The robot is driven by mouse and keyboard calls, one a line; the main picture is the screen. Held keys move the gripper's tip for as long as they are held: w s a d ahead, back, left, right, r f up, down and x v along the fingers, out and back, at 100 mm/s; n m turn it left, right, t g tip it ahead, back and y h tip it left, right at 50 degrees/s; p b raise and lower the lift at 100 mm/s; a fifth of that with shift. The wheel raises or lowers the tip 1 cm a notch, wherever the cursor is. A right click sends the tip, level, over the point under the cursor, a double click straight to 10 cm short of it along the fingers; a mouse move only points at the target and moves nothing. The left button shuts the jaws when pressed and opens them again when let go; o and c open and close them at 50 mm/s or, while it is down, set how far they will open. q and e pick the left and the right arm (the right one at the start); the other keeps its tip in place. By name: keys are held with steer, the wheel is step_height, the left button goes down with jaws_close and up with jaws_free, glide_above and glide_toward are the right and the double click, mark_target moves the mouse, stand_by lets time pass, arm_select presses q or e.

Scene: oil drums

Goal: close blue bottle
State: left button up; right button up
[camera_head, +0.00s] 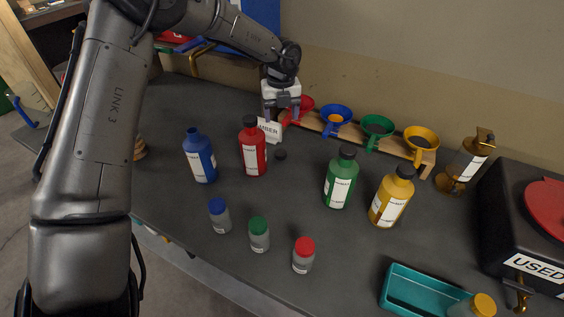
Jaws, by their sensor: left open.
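The blue bottle (201,162) stands upright on the dark table, its blue neck bare with no cap on it. A small black cap (280,155) lies on the table to the right of the red bottle (252,150). My left gripper (282,113) is open and points down behind the red bottle, near the red funnel and a white sign. It is apart from the blue bottle and from the loose cap. I cannot tell its exact height above the table. My right gripper is not in view.
Capped green (341,180) and yellow (390,197) bottles stand to the right. A wooden rack (429,158) holds coloured funnels at the back. Small jars (259,235) stand in front. A teal tray (392,288) and a black used-oil container (510,215) are at the right.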

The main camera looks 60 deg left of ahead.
arm_select(q)
steer(key=shift+f+b, duration=0.35)
steer(key=shift+f, duration=0.35)
steer(key=shift+w, duration=0.1)
steer(key=b, duration=0.2)
glide_above(281, 152)
step_height(281, 152, down, 9)
steer(key=shift+d+r, duration=0.1)
steer(key=shift+r, duration=0.1)
